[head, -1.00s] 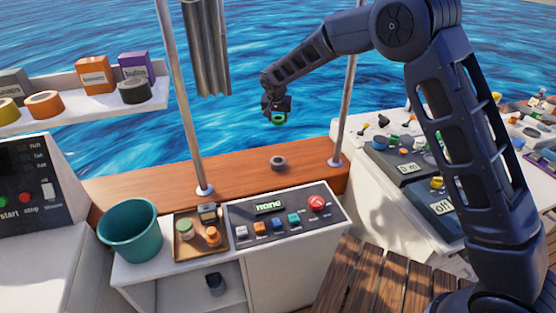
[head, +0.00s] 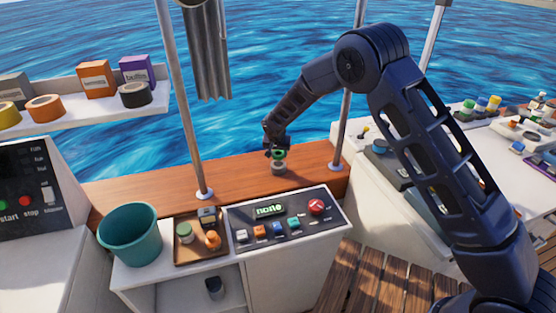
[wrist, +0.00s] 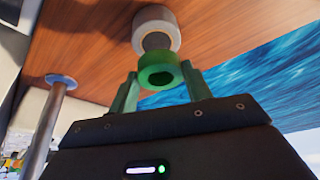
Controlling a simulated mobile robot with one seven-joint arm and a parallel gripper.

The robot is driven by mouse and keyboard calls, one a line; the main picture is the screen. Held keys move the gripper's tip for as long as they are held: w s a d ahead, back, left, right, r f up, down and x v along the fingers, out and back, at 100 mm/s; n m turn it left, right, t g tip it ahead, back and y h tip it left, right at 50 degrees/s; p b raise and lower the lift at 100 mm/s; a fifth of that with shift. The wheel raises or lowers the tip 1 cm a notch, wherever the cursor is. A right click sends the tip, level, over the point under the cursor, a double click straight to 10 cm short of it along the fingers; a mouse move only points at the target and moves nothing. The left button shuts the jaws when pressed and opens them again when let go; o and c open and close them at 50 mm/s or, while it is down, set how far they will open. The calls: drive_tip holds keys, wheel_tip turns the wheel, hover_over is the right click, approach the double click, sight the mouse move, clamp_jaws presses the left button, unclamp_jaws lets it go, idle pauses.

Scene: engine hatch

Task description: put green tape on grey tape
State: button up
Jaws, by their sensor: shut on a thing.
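The green tape (head: 279,153) is a small roll held at the tip of my gripper (head: 277,151). In the wrist view the green tape (wrist: 160,78) sits between the two fingers of my gripper (wrist: 160,86), which are shut on it. The grey tape (head: 279,169) lies on the wooden ledge, just below the green tape in the head view. In the wrist view the grey tape (wrist: 156,30) shows beyond the green tape, which overlaps its near edge. I cannot tell whether the two rolls touch.
The wooden ledge (head: 240,178) is clear around the grey tape. Metal posts (head: 185,110) stand left and right of it. In front are a button panel (head: 270,232), a brown tray (head: 190,252) and a teal bucket (head: 130,240). A shelf (head: 110,113) with tapes and boxes is left.

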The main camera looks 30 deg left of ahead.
sight(278, 156)
drive_tip(key=shift+f, duration=1.8)
drive_tip(key=shift+f, duration=0.15)
drive_tip(key=o, duration=1)
drive_tip(key=v, duration=1.2)
drive_tip(key=shift+w, duration=0.1)
